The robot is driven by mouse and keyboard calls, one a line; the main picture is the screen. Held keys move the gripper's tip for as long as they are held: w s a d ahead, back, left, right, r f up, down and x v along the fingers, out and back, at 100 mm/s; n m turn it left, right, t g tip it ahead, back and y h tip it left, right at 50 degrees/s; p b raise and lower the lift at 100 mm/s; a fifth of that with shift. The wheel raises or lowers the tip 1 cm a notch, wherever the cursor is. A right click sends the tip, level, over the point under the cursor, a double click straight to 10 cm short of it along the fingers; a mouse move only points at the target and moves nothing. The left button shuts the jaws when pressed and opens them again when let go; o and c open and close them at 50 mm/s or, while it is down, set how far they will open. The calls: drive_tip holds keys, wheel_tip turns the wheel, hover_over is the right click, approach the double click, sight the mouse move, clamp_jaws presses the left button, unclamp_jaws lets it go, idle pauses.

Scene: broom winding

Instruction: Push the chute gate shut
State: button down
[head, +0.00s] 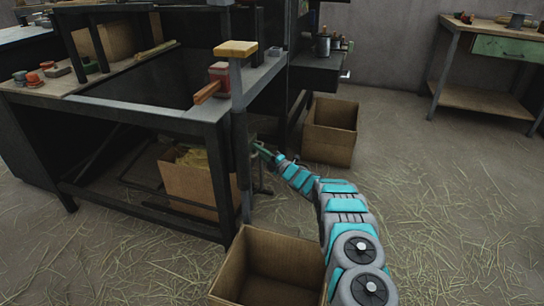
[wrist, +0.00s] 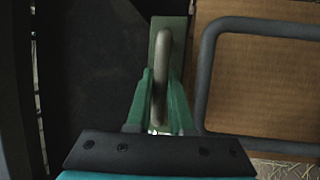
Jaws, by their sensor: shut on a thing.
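The handle stands on a narrow green-grey plate (wrist: 179,30), beside a dark panel (wrist: 95,60) that I take to be the chute gate. In the head view my gripper (head: 260,149) reaches low beside the bench's front-right leg. The handle is too small to make out there, and the leg hides part of the area. I cannot tell how far open the gate is.
A grey tube frame (wrist: 208,75) and a cardboard surface (wrist: 265,70) are close on the right in the wrist view. Cardboard boxes stand under the bench (head: 190,190), behind my arm (head: 330,120) and in front (head: 240,262). Straw-strewn floor to the right is clear.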

drive_tip(key=shift+w+a, duration=0.35)
drive_tip(key=shift+a, duration=0.5)
drive_tip(key=c, duration=0.8)
unclamp_jaws()
drive_tip(key=shift+a, duration=0.1)
drive_tip(key=shift+f, duration=0.1)
drive_tip(key=v, duration=0.7)
drive_tip(key=shift+s+d, duration=0.25)
drive_tip(key=shift+d, duration=0.1)
